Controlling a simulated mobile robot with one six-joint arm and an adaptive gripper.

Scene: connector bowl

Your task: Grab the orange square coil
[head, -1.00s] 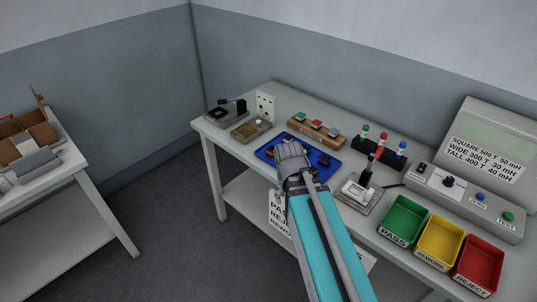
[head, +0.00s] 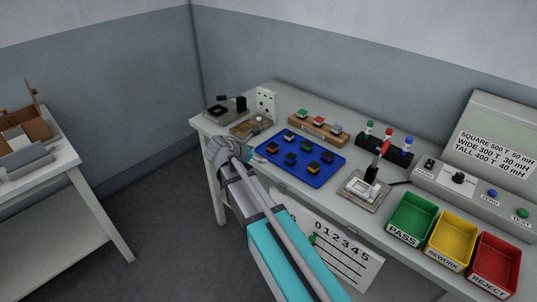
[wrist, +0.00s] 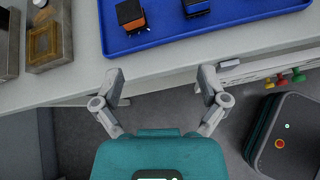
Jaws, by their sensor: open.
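In the wrist view an orange coil with a dark top (wrist: 130,14) sits near the left side of the blue tray (wrist: 155,45), close to its front edge. In the head view my wrist is left of the tray and hides the fingers.
A brass-coloured fixture (wrist: 45,45) lies left of the tray. A grey test fixture (head: 364,190) stands to its right, with green (head: 410,216), yellow (head: 452,242) and red (head: 494,262) bins beyond.

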